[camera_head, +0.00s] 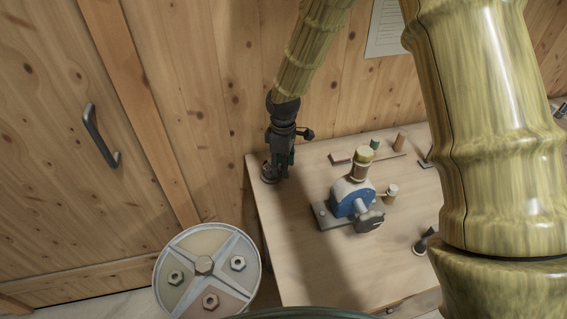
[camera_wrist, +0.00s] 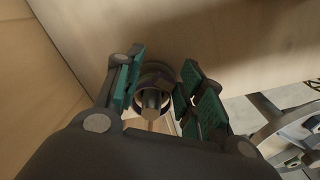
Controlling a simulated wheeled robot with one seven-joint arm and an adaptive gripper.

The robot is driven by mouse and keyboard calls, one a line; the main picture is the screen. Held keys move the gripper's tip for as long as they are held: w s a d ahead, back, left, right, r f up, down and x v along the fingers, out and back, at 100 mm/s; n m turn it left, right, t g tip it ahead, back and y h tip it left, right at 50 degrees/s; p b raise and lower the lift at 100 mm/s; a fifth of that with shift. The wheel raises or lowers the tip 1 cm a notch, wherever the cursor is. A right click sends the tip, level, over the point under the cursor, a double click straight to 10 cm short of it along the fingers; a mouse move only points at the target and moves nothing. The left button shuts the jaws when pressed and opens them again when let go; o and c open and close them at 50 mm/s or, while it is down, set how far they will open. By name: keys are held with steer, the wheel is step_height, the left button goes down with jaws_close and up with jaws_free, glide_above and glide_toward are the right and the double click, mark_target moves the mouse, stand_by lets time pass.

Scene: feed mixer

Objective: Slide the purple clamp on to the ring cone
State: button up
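My gripper (camera_head: 281,160) points down over the table's far left corner. In the wrist view my gripper (camera_wrist: 161,72) has its teal-padded fingers apart, one on each side of a round, dark ring-shaped part (camera_wrist: 153,77) with a pale metal stem in its middle. This part lies between the fingers, and I see no clear grip on it. A small grey round part shows low beside my gripper in the head view (camera_head: 268,173). The ring looks dark greyish, so I cannot tell whether it is the purple clamp. I cannot single out the ring cone.
A blue-and-grey machine (camera_head: 349,199) with a cylinder on top stands mid-table. Small parts lie behind it and a dark part (camera_head: 424,241) lies to its right. A round metal drum (camera_head: 206,268) stands left of the table (camera_head: 290,270). A wooden wall is close behind my gripper.

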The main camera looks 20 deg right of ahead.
steer(key=o, duration=0.5)
steer(key=shift+r, duration=0.1)
step_height(320, 180, up, 12)
stand_by(0.5)
